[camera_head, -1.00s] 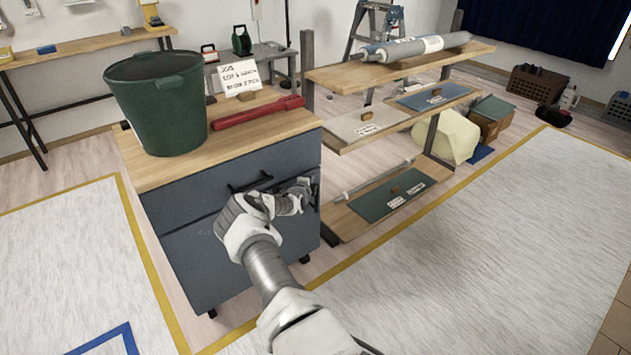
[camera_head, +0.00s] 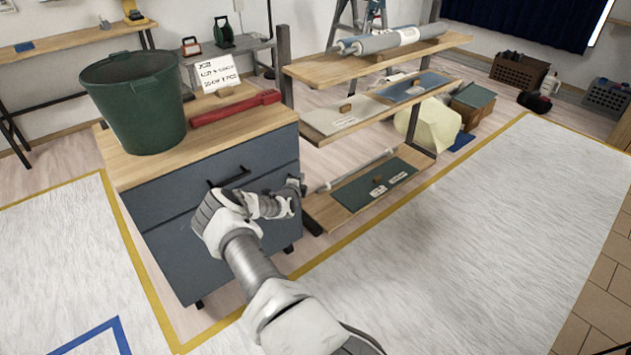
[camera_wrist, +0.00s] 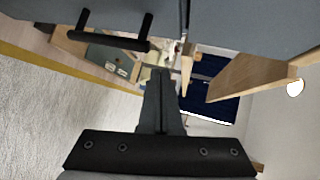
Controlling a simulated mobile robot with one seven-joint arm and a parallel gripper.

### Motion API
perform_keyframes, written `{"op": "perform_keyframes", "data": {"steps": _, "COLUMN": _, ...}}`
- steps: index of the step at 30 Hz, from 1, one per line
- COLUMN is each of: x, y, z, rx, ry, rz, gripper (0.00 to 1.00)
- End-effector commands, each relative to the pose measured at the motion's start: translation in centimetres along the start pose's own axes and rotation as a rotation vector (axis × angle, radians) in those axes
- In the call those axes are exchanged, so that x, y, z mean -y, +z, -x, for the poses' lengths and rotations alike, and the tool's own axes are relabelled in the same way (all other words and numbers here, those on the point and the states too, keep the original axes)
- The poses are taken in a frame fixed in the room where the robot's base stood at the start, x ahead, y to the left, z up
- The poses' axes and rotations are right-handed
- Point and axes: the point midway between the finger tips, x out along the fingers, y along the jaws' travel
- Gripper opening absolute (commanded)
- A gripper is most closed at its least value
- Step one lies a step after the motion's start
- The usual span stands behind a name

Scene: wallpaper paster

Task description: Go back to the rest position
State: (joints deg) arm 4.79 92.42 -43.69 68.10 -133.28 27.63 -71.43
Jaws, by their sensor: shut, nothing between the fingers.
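My gripper (camera_head: 297,186) is at the end of my arm, in front of the right side of a dark blue-grey drawer cabinet (camera_head: 225,240). Its fingers are small and partly hidden in the head view. In the wrist view my gripper (camera_wrist: 162,75) points away from the camera with its fingers together and nothing held. A black drawer handle (camera_wrist: 108,40) shows at the upper left of the wrist view, apart from the fingers. The cabinet drawers look shut.
A wooden shelf rack (camera_head: 375,65) with rolls stands to the right. The pale floor covering (camera_head: 500,240) at right is clear.

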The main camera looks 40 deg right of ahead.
Motion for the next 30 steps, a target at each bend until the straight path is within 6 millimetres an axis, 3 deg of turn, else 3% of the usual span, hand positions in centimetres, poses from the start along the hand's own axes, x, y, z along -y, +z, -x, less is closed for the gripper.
{"op": "perform_keyframes", "data": {"steps": 12, "x": 0.8, "y": -4.8, "z": 4.3, "rx": -0.003, "ry": 0.002, "rz": 0.001, "gripper": 0.00}}
{"op": "perform_keyframes", "data": {"steps": 25, "x": 0.8, "y": -5.5, "z": 4.9, "rx": -0.001, "ry": 0.001, "rz": -0.003, "gripper": 0.00}}
{"op": "perform_keyframes", "data": {"steps": 28, "x": 1.9, "y": -5.4, "z": 5.1, "rx": -0.012, "ry": -0.014, "rz": -0.048, "gripper": 0.00}}
{"op": "perform_keyframes", "data": {"steps": 30, "x": 3.8, "y": -5.3, "z": 5.5, "rx": -0.033, "ry": -0.037, "rz": -0.125, "gripper": 0.00}}
